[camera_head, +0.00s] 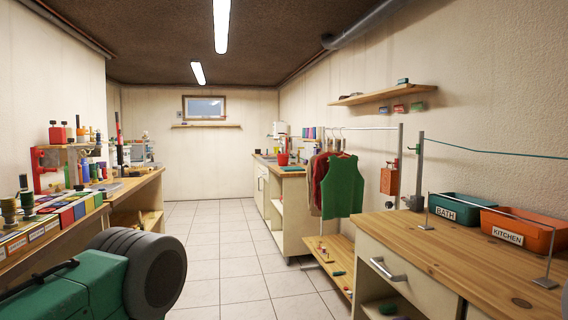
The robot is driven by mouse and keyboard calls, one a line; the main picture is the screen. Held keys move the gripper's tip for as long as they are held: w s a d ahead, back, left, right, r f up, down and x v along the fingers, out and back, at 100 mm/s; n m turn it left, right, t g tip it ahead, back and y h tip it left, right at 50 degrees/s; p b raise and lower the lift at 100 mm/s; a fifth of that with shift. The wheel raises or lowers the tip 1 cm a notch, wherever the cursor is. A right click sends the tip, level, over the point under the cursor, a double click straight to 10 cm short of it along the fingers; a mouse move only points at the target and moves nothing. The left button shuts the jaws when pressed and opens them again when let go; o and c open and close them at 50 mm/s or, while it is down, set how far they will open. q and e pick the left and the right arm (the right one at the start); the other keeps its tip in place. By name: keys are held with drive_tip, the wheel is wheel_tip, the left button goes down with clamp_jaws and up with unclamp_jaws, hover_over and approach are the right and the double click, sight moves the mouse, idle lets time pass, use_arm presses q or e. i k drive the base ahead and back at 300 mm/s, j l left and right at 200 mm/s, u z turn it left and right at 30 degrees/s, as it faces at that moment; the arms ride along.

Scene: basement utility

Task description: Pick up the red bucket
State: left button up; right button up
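A small red bucket-like container (283,159) stands on the far counter (292,169) along the right wall, with some green and other items at its top. It is small and distant, so its handle and contents are hard to make out. Neither of my grippers is in view, and nothing shows of what they hold.
Tiled floor (222,235) is open down the middle. A green case with a dark wheel (72,285) fills the near left. A workbench (130,190) lines the left. A garment rack with a green vest (342,186) and a wooden counter (470,255) stand right.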

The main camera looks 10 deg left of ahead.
sight(283, 159)
drive_tip(key=i+j+u, duration=0.35)
drive_tip(key=i, duration=0.5)
drive_tip(key=i+u, duration=0.3)
drive_tip(key=i, duration=2.55)
drive_tip(key=i+z, duration=0.15)
drive_tip(key=i, duration=0.5)
drive_tip(key=i+j+z, duration=0.1)
drive_tip(key=i, duration=0.5)
drive_tip(key=i+j+z, duration=0.15)
drive_tip(key=i, duration=0.5)
drive_tip(key=j, duration=0.1)
